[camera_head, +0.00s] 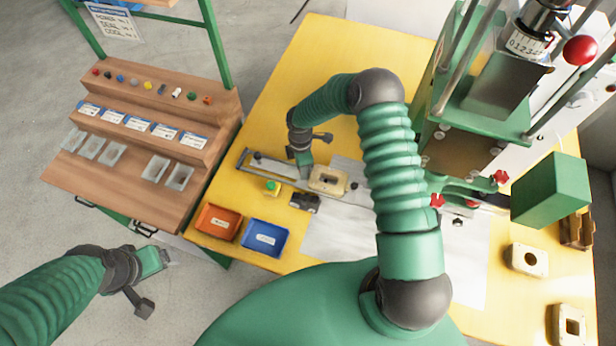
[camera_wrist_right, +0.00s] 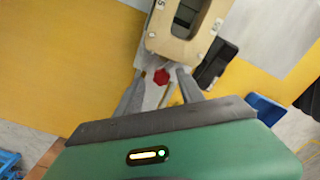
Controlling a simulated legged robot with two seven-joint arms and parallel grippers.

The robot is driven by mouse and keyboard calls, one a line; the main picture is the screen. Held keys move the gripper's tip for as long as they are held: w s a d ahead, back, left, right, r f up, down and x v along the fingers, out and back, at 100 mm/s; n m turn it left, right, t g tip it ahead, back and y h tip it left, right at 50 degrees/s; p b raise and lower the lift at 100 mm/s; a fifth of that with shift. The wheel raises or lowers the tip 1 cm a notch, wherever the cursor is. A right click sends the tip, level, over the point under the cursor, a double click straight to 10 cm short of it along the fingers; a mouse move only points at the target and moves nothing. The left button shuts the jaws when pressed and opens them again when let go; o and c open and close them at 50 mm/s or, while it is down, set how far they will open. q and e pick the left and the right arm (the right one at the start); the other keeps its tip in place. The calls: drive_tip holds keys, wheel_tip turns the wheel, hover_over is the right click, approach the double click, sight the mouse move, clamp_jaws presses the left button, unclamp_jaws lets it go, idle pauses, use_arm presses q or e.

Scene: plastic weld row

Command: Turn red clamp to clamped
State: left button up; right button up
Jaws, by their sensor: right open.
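In the right wrist view a red clamp knob (camera_wrist_right: 161,77) shows between the two fingers of my right gripper (camera_wrist_right: 157,84), beside a tan block with an oval opening (camera_wrist_right: 190,25). The fingers stand apart on either side of the knob; I cannot tell if they touch it. In the head view my right gripper (camera_head: 304,172) points down beside the tan block (camera_head: 328,180) on a metal fixture (camera_head: 270,168); the knob there is hidden by the gripper. My left gripper (camera_head: 160,260) hangs over the floor at the left, its finger gap unclear.
An orange tray (camera_head: 218,222) and a blue tray (camera_head: 264,238) stand at the table's left edge. A green press (camera_head: 480,100) with other red knobs (camera_head: 437,200) stands at the right. A green button (camera_head: 272,187) and a small black part (camera_head: 304,202) are close to the fixture.

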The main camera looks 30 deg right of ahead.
drive_tip(key=m, duration=0.3)
drive_tip(key=shift+m, duration=0.4)
drive_tip(key=m, duration=0.5)
wheel_tip(320, 180, up, 18)
drive_tip(key=s+a+r+m+t, duration=0.1)
drive_tip(key=s+a+r+m, duration=0.1)
drive_tip(key=s, duration=0.7)
drive_tip(key=s+a+r+m+t+p, duration=0.1)
drive_tip(key=s+a+r+m, duration=0.2)
drive_tip(key=s, duration=0.6)
drive_tip(key=shift+a+r+m+t, duration=0.3)
drive_tip(key=shift+a+m, duration=0.3)
drive_tip(key=shift+a, duration=0.25)
drive_tip(key=shift+w+f, duration=0.1)
